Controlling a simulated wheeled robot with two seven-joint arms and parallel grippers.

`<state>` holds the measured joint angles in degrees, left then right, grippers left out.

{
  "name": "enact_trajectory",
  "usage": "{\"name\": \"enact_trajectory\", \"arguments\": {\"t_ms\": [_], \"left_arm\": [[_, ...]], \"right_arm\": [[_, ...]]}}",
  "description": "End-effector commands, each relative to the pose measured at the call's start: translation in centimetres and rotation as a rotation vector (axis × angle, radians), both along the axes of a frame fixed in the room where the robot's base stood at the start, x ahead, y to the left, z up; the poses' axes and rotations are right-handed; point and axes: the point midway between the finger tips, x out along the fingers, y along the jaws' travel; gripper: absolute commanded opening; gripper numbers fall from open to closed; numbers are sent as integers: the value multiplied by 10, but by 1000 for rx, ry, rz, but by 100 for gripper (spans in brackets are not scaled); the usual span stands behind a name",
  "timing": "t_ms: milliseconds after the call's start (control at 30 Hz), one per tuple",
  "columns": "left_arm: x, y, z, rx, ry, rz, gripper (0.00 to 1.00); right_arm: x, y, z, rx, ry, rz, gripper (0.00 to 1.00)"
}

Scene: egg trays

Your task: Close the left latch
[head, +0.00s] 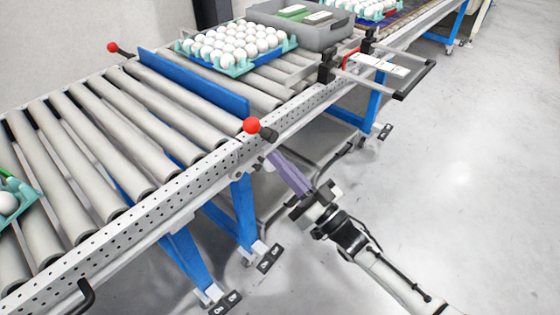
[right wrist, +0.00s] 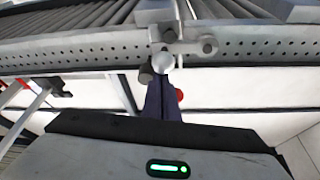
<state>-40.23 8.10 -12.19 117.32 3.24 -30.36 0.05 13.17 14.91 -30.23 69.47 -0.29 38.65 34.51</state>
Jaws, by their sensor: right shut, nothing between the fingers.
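A blue barrier plate (head: 190,82) stands across the rollers. A latch lever with a red ball knob (head: 251,125) sits at its near end on the perforated side rail. A second red knob (head: 113,47) is at the far end. My right gripper (head: 274,157), with purple fingers, is shut and empty, just below and right of the near knob, outside the rail. In the right wrist view, its fingers (right wrist: 163,95) point at a metal latch fitting (right wrist: 163,62), with a red knob (right wrist: 179,95) partly behind them. I cannot tell whether they touch. My left gripper is out of view.
A white-egg tray (head: 235,50) stands beyond the barrier, beside a grey crate (head: 310,32). Part of another egg tray (head: 22,192) lies on the rollers at the left. Blue conveyor legs (head: 244,215) stand below the rail. Open floor (head: 480,170) lies right.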

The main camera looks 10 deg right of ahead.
Motion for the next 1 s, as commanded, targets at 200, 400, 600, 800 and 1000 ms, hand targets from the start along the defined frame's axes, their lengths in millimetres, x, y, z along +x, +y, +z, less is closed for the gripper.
{"name": "enact_trajectory", "arguments": {"t_ms": [200,400,600,800,1000], "left_arm": [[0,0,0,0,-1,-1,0],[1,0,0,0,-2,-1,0],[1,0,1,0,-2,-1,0],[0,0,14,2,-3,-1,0],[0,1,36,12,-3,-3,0]], "right_arm": [[0,0,-3,20,19,-1,0],[0,0,-4,20,22,-1,0],[0,0,-4,18,23,0,0],[1,-2,12,19,21,-1,0],[0,-11,43,18,22,-2,0]]}}
